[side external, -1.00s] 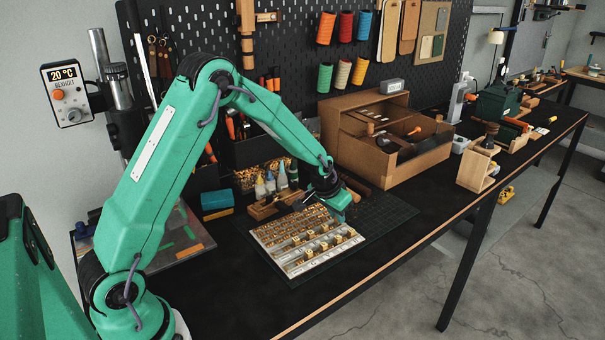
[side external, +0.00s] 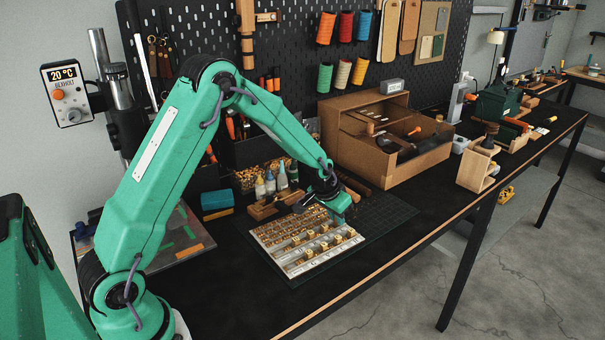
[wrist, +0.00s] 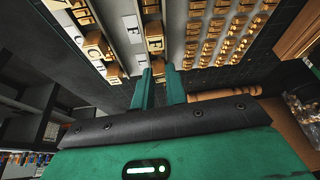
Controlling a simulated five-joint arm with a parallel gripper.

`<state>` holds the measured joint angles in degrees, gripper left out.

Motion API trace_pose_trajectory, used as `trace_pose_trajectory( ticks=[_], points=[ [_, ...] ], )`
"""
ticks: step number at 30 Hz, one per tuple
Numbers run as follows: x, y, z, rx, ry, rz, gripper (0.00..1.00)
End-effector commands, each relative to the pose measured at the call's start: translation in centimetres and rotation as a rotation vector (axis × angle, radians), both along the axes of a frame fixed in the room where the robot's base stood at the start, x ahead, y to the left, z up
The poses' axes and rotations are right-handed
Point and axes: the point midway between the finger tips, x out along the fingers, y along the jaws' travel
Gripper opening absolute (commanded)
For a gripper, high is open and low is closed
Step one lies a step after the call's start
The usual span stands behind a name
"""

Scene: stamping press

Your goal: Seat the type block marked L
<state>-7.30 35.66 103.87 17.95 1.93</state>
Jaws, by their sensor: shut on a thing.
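The pale type tray (side external: 292,274) lies on a dark cutting mat, with rows of brass type blocks and strips with printed letters. My gripper (side external: 341,214) is low over the tray's far right end in the side view. In the wrist view its two green fingers (wrist: 159,76) are closed on a small brass block (wrist: 158,66), mostly hidden between them. I cannot read its mark, so I cannot tell that it is the L block. Another lettered brass block (wrist: 154,36) stands just beyond the fingertips. I cannot tell whether the held block touches the tray.
Neighbouring blocks (wrist: 96,44) stand close to the left, with denser rows (wrist: 215,30) to the right. A wooden holder with glue bottles (side external: 270,186) is behind the tray. The mat (side external: 385,215) is clear right of the tray.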

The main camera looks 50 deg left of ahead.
Motion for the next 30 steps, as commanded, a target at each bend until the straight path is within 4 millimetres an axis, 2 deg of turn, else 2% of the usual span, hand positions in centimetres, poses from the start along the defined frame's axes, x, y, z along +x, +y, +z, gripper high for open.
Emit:
trace_pose_trajectory(
  ticks=[6,7,10,22,30],
  points=[
    [0.0,0.0,-0.2,0.0,0.0,0.0,0.0],
    [0.0,0.0,-0.2,0.0,0.0,0.0,0.2],
    [0.0,0.0,-0.2,0.0,0.0,0.0,0.39],
    [-0.1,0.0,0.0,0.0,0.0,0.0,0.39],
    [-0.6,-0.1,1.6,0.0,-0.002,0.0,0.39]
  ],
)
